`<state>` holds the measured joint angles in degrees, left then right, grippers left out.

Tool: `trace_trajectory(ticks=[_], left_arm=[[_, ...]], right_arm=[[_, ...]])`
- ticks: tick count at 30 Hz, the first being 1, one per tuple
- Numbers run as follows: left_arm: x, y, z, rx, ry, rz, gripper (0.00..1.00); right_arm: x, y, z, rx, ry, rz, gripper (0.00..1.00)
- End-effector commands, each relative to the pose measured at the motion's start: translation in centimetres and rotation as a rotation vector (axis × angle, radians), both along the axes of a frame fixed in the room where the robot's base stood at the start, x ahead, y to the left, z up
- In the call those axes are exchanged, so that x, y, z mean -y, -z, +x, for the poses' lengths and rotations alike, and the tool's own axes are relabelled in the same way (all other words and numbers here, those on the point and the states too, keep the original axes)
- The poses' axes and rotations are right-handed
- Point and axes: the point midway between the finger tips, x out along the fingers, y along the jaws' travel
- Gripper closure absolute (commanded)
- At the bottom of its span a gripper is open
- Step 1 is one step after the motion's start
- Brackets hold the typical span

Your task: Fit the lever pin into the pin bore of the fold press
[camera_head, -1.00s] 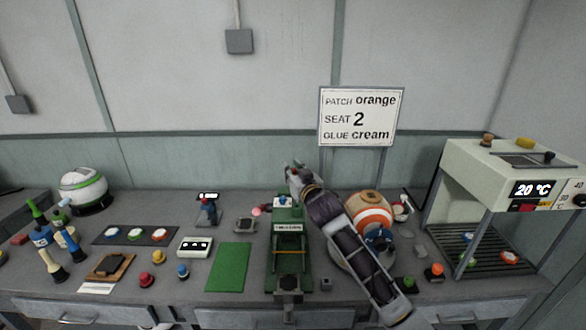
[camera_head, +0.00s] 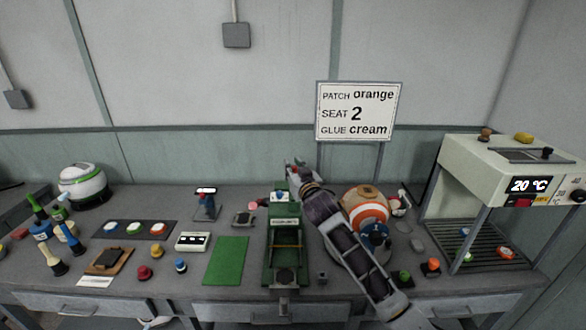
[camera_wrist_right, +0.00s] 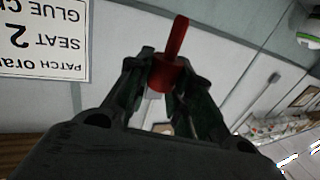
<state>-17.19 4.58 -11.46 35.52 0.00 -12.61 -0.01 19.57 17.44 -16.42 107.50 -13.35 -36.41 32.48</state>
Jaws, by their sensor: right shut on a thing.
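The fold press (camera_head: 268,262) is the green frame at the middle of the bench, with a pale label on its upper part and a dark round piece low in it. My right gripper (camera_wrist_right: 170,72) is shut on the red lever pin (camera_wrist_right: 178,38). In the right wrist view the pin's thin end points away from the jaws and its thicker part sits between the fingers. In the head view the right gripper (camera_head: 293,167) is up behind the press, close to the wall side. The pin cannot be made out clearly there, and I cannot pick out the pin bore. My left gripper is not in view.
An orange and white round machine (camera_head: 368,212) stands right of the press, partly behind my right arm. A green mat (camera_head: 227,261) lies left of it. A sign (camera_head: 358,111) stands behind. An oven-like unit (camera_head: 478,158) is at the right. Several small knobs lie around.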

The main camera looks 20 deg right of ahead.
Motion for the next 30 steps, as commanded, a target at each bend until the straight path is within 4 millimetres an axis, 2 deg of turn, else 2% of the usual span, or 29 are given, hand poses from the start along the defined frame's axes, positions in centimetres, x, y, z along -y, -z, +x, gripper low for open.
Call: trace_trajectory(ticks=[14, 30], left_arm=[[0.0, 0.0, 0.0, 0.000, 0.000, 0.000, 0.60], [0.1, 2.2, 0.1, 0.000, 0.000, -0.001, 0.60]], right_arm=[[-0.1, 0.0, 0.0, 0.000, 0.016, 0.001, 1.00], [0.0, 3.2, 0.0, 0.000, 0.017, 0.000, 1.00]])
